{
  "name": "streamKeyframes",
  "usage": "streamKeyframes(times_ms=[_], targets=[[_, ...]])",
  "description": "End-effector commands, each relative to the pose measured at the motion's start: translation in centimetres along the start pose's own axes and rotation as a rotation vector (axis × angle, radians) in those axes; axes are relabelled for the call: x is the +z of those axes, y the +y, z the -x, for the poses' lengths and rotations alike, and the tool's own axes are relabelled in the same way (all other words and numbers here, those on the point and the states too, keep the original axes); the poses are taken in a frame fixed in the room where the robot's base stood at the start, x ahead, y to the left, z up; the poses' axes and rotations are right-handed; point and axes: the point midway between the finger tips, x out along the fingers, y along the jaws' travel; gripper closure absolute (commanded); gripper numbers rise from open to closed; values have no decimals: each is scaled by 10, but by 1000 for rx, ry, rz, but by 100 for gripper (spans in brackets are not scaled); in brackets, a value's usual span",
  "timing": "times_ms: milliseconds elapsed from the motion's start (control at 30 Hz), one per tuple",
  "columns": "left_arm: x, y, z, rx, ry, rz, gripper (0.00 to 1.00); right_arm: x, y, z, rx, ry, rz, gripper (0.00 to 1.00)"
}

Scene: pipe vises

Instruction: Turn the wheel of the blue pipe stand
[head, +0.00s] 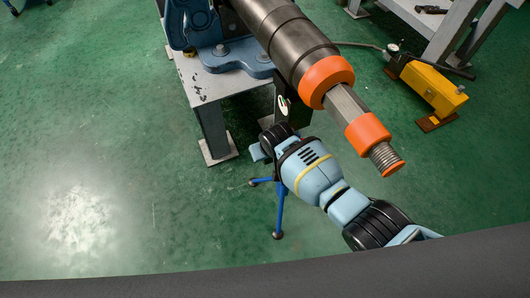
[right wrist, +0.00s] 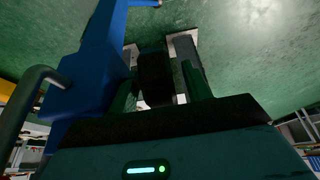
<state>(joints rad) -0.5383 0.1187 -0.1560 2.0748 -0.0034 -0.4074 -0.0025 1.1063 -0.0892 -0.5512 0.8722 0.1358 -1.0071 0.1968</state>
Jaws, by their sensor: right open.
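The blue pipe stand (head: 279,206) shows in the head view as thin blue legs with dark feet. Its upper part and wheel are hidden behind my right arm and gripper. In the right wrist view a large blue part (right wrist: 97,70), likely the stand, is close on the left, with a curved grey bar (right wrist: 33,88) beside it. My right gripper (head: 258,150) is over the stand, below the big pipe. In the right wrist view its fingers (right wrist: 160,78) are open, with a dark shape between them; I cannot tell whether that is the wheel. My left gripper is not in view.
A large dark pipe (head: 285,37) with orange rings (head: 327,80) juts out just above my right gripper. A blue vise (head: 190,22) stands on a grey table (head: 205,88). The green floor (head: 110,140) at left is clear.

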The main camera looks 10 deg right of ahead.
Motion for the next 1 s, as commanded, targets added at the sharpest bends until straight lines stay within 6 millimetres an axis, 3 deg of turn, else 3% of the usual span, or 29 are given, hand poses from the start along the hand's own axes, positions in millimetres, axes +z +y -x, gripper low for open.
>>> streamKeyframes(times_ms=[300,667,1000], targets=[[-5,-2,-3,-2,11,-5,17,-1,0,-1,-1,3,0,51],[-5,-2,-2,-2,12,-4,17,-1,0,-2,0,2,0,96],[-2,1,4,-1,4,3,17,1,0,-1,-1,65,0,96]])
